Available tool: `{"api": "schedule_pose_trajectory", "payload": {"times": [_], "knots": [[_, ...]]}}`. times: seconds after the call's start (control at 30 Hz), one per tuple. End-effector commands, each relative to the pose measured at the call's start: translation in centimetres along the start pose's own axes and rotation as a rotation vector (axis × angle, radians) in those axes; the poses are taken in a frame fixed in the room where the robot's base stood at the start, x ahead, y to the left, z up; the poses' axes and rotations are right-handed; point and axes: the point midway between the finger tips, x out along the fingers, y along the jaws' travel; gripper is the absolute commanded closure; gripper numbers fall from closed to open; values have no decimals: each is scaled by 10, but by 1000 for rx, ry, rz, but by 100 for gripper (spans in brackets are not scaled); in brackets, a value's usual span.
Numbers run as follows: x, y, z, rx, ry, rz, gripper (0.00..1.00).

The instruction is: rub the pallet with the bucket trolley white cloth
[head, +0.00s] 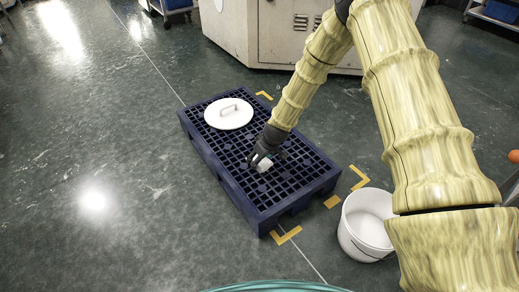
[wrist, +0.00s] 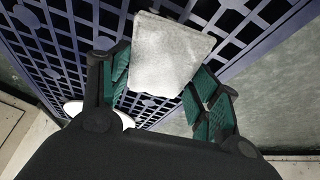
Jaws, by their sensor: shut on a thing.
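The dark blue pallet (head: 299,183) lies on the green floor in the middle of the head view, with a grid-like top. Its slats also fill the upper part of the wrist view (wrist: 226,22). My gripper (head: 262,163) is over the pallet's middle, shut on a white cloth (head: 264,165). In the wrist view the cloth (wrist: 168,55) is a folded whitish square between the green-padded fingers of my gripper (wrist: 160,85). The cloth is at or just above the pallet top; I cannot tell whether it touches.
A round white lid with a handle (head: 229,116) lies on the pallet's far end. A white bucket (head: 366,224) stands on the floor right of the pallet. Yellow corner marks (head: 286,236) surround the pallet. A pale machine cabinet (head: 268,35) stands behind. The floor at left is clear.

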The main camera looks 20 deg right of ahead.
Motion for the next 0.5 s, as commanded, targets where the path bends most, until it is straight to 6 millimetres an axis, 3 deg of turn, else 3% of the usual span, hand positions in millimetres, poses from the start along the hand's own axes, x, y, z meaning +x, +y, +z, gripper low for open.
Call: {"api": "schedule_pose_trajectory", "payload": {"times": [0.2, 0.5], "knots": [[-21, -1, -10, -1, 0, 0, 57], [-24, -2, -12, -3, 0, -1, 57]]}}
